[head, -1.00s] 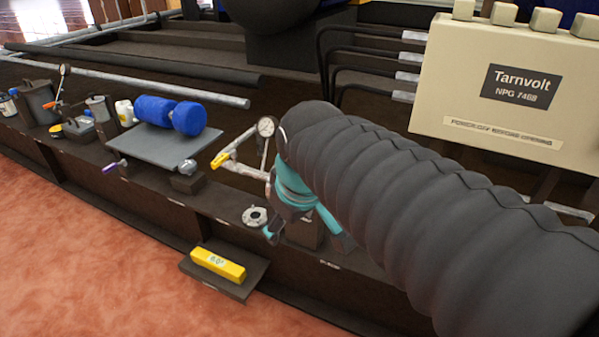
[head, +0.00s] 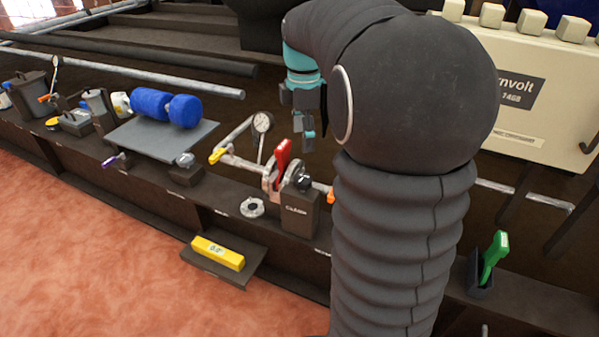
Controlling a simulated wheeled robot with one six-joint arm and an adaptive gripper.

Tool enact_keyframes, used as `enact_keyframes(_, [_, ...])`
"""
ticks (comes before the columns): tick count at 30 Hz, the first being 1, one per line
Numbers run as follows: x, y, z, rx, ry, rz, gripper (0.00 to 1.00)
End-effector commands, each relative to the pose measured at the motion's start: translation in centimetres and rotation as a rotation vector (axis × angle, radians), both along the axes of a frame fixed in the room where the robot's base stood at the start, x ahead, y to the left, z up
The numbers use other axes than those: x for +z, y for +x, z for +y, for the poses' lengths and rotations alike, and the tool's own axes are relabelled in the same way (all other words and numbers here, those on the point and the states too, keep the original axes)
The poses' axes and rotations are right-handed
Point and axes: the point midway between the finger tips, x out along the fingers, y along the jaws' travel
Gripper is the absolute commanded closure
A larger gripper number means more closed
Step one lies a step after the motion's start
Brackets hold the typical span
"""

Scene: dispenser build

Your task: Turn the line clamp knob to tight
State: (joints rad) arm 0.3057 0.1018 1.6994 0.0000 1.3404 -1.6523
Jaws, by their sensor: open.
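A dark block (head: 298,222) with a small white label, which seems to read "Clamp", stands on the shelf near the middle of the head view. A round black knob (head: 304,182) sits at its top. I cannot read the knob's setting. A red lever (head: 283,152) stands upright on a metal fitting (head: 270,180) just behind and left of the knob. My gripper (head: 303,122), teal and dark grey, is open and empty. It hangs above and behind the red lever and knob, apart from them.
A pressure gauge (head: 262,123) and a yellow-handled pipe valve (head: 217,155) stand left of the block. A yellow bar (head: 218,253) rests on a low ledge. A green-handled tool (head: 494,256) stands right. A cream box (head: 530,90) is behind.

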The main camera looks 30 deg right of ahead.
Motion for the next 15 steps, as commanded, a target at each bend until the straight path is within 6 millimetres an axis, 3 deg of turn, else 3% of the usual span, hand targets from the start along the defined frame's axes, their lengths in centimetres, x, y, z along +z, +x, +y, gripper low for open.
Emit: enact_keyframes(15, [-9.5,-0.1,0.0,-0.002,0.0,0.002,0.26])
